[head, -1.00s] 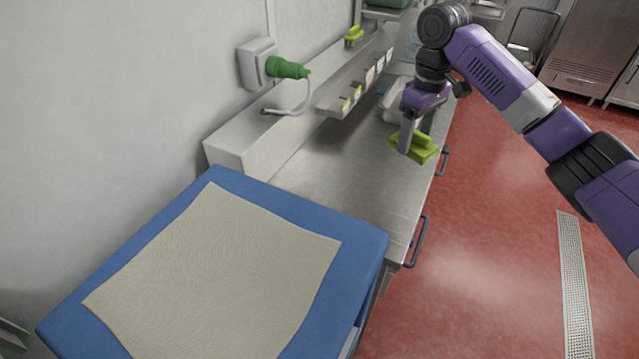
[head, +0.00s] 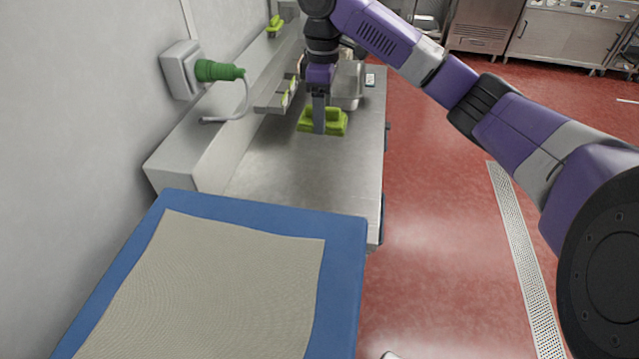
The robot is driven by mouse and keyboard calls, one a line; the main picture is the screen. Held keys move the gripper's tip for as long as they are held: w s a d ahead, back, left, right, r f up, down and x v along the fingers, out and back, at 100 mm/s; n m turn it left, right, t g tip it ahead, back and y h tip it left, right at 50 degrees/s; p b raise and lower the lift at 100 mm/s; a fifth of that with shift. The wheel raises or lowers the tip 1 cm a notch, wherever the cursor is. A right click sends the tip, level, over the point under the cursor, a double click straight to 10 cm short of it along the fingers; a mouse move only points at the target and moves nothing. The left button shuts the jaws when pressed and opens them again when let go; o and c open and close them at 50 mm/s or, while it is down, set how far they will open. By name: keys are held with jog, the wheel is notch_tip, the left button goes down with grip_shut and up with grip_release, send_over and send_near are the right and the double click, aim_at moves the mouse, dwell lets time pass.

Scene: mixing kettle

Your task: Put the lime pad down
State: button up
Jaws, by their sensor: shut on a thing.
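The lime pad (head: 336,123) is a yellow-green block with a raised grip, in the middle of the head view at the top. My gripper (head: 319,125) points down and is shut on the pad's raised grip, its finger hiding part of it. The pad is over the steel counter (head: 290,177), level. I cannot tell whether its underside touches the counter.
A blue table (head: 345,265) with a beige cloth (head: 215,285) stands in front. A wall shelf (head: 268,104) and a green plug (head: 215,71) are at the left. Another lime pad (head: 275,24) sits on the ledge behind. The counter's near part is clear.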

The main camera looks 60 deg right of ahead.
aim_at(322, 185)
notch_tip(322, 185, down, 20)
jog(key=shift+r+b, duration=0.1)
jog(key=shift+b, duration=0.2)
dwell(0.4)
jog(key=o, duration=1.2)
jog(key=shift+f, duration=0.2)
jog(key=shift+r, duration=0.15)
notch_tip(322, 185, up, 12)
